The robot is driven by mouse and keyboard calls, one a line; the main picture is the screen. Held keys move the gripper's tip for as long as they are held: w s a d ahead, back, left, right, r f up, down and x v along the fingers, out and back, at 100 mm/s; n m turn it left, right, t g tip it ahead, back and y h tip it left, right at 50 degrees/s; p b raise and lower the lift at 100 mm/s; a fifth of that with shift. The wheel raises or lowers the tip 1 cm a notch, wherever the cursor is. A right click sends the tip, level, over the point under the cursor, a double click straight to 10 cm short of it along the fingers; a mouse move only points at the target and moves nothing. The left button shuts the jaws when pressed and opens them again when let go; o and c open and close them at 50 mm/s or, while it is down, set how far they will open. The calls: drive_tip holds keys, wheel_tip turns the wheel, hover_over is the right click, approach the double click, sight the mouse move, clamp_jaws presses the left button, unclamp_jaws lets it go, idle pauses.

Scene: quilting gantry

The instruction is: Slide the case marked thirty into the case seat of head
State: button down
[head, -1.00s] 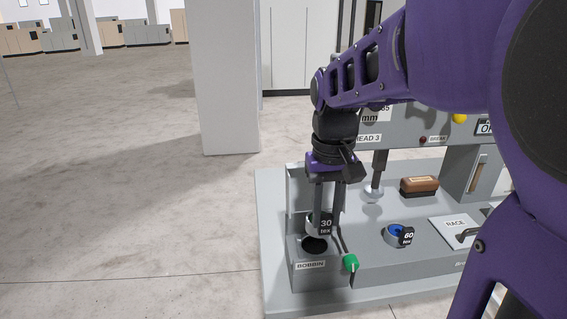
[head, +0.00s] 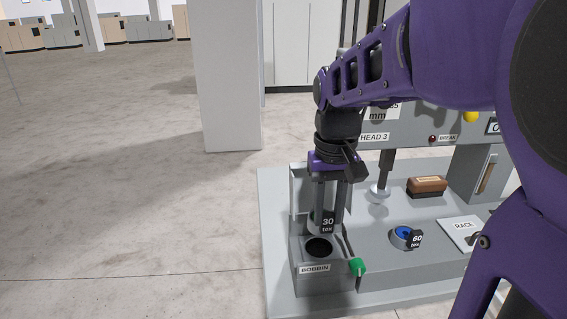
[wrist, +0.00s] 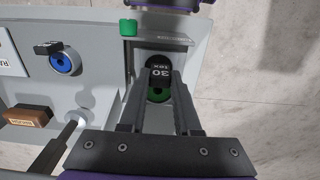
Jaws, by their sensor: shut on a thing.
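The case marked 30 (head: 328,226), with its dark tag reading "30 tex", is held between the fingers of my gripper (head: 326,222). In the wrist view the dark tag (wrist: 159,75) and a green bobbin (wrist: 157,95) show between the fingers. The case seat (head: 319,248) is a dark round hole in the grey block labelled BOBBIN, under the HEAD 3 sign (head: 373,137). The case is above and behind the hole in the head view, apparently apart from it. The fingers hide part of the case.
A green-knobbed lever (head: 357,267) stands right of the seat. A case marked 60 (head: 403,238) with a blue bobbin sits on the bed to the right. A brown brush (head: 427,185), presser foot (head: 380,191) and RACE plate (head: 463,231) are farther right.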

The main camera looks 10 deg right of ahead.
sight(326, 232)
drive_tip(key=shift+f+b, duration=1.35)
drive_tip(key=shift+f, duration=0.95)
drive_tip(key=shift+f+b, duration=0.45)
drive_tip(key=shift+f, duration=1.05)
drive_tip(key=c, duration=0.5)
unclamp_jaws()
drive_tip(key=shift+r, duration=0.1)
drive_tip(key=shift+c, duration=0.2)
wheel_tip(326, 232, up, 9)
drive_tip(key=p, duration=0.8)
drive_tip(key=shift+r+p, duration=0.2)
drive_tip(key=shift+p, duration=0.1)
wheel_tip(326, 232, up, 8)
